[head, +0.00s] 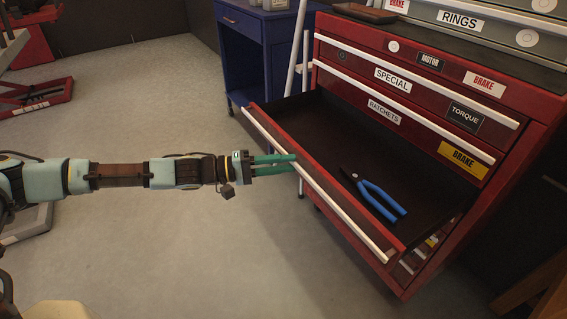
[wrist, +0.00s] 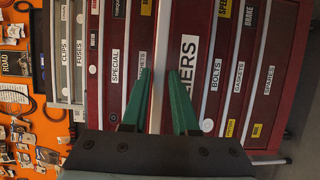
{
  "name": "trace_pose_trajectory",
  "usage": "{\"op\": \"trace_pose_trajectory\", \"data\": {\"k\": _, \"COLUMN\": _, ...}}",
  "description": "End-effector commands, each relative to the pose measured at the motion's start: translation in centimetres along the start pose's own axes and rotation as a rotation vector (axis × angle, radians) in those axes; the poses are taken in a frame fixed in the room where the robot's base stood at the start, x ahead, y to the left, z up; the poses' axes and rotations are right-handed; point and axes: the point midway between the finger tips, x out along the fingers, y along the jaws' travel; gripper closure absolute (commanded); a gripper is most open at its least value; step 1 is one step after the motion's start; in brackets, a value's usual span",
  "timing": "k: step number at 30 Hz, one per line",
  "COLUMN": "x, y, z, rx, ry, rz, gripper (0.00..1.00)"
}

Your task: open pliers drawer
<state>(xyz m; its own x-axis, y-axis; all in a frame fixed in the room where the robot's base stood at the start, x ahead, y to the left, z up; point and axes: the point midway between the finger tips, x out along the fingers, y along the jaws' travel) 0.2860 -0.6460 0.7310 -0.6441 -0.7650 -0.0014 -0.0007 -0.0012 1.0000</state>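The pliers drawer (head: 325,203) of the red tool cabinet is pulled well out in the head view. Blue-handled pliers (head: 380,199) lie inside on its dark floor. A long white handle strip (head: 345,222) runs along its front edge. My gripper (head: 295,162) has green fingers and is at this strip, left of the drawer. In the wrist view the partly hidden drawer label (wrist: 187,62) ends in "IERS". The handle strip (wrist: 160,50) passes between the fingertips of my gripper (wrist: 160,78), with narrow gaps beside it. The fingers look apart.
Drawers labelled special (head: 393,78) and ratchets (head: 384,111) are shut above. A blue cabinet (head: 250,45) stands behind at the left, with white poles (head: 294,72) beside the red cabinet. The grey floor (head: 150,110) left of the drawer is largely clear.

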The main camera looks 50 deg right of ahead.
Motion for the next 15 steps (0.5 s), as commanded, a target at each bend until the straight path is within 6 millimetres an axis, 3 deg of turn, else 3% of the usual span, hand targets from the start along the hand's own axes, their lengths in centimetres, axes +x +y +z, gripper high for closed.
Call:
{"op": "trace_pose_trajectory", "data": {"k": 5, "x": 0.01, "y": 0.04, "z": -0.01, "rx": 0.0, "ry": 0.0, "rz": 0.001, "gripper": 0.51}}
{"op": "trace_pose_trajectory", "data": {"k": 15, "x": -0.61, "y": 0.02, "z": -0.08, "rx": 0.001, "ry": 0.001, "rz": 0.001, "gripper": 0.51}}
